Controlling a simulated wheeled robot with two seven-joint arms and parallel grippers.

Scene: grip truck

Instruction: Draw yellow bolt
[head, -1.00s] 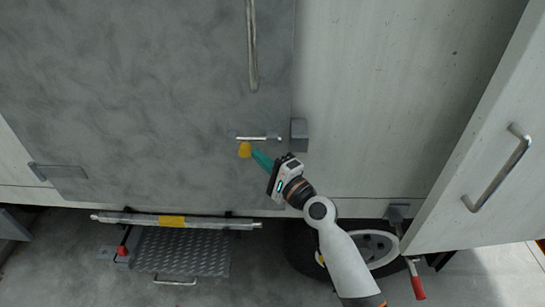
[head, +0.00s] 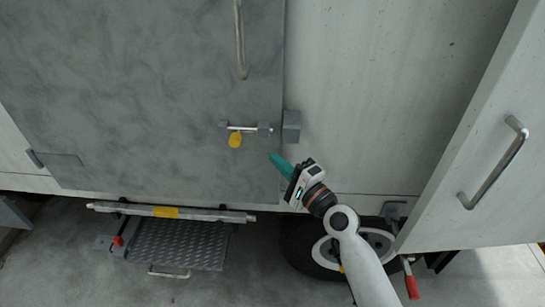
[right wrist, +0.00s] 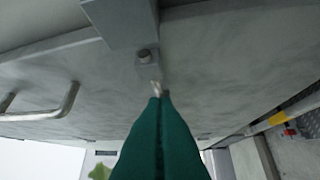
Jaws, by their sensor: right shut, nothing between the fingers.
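The bolt (head: 247,128) is a thin silver rod lying level in grey brackets on the grey door, with a yellow knob (head: 235,140) hanging below its left part. A grey block (head: 291,127) sits just right of the bolt, on the pale wall beside the door. My right gripper (head: 273,156) has teal fingers, shut and empty. Its tips are right of and slightly below the knob, apart from it. In the right wrist view the closed fingers (right wrist: 160,100) point towards a small grey bracket (right wrist: 147,58); the knob is not clearly seen there. My left gripper is out of view.
A vertical door handle (head: 241,40) is above the bolt. A pale panel with a handle (head: 494,163) stands at the right. Below are a step (head: 180,243), a bar with a yellow band (head: 166,212) and a wheel (head: 310,250).

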